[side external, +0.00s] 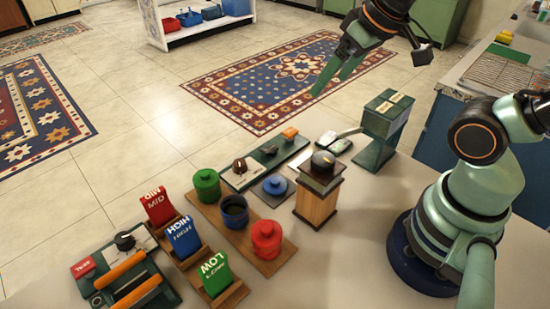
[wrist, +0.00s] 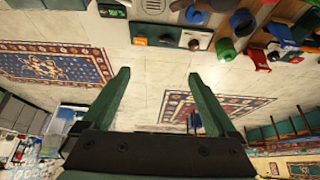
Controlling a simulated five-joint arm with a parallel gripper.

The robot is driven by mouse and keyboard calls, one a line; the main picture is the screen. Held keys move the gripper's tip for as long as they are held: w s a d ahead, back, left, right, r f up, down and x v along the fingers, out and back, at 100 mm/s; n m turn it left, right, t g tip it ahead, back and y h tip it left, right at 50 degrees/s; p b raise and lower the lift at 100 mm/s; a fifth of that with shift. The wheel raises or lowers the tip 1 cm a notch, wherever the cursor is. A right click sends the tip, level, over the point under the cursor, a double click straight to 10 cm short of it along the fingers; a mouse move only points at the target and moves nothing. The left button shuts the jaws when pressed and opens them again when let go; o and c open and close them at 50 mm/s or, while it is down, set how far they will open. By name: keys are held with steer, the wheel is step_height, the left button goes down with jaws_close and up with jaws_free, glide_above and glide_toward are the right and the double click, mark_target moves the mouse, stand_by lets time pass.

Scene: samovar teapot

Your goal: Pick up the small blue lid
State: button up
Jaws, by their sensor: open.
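The small blue lid (side external: 275,185), a flat disc with a knob, lies on the table to the right of an uncovered dark blue pot (side external: 235,212). In the wrist view the lid (wrist: 197,14) shows near the top edge, with the blue pot (wrist: 242,22) to its right. My gripper (side external: 335,82) hangs high, up and to the right of the lid in the side view, and well apart from it. In the wrist view its two green fingers (wrist: 159,74) are spread with nothing between them.
A lidded green pot (side external: 207,186) and a lidded red pot (side external: 266,240) share a wooden board with the blue pot. A wooden pedestal (side external: 317,200) with a dark knob stands right of the lid. MID, HIGH and LOW signs (side external: 183,237) stand to the left.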

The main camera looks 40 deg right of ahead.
steer(key=shift+c, duration=0.2)
steer(key=n+g, duration=0.6)
steer(key=n, duration=1.4)
glide_above(275, 180)
step_height(275, 180, down, 12)
step_height(275, 180, down, 12)
steer(key=shift+d+f, duration=0.1)
steer(key=c, duration=1)
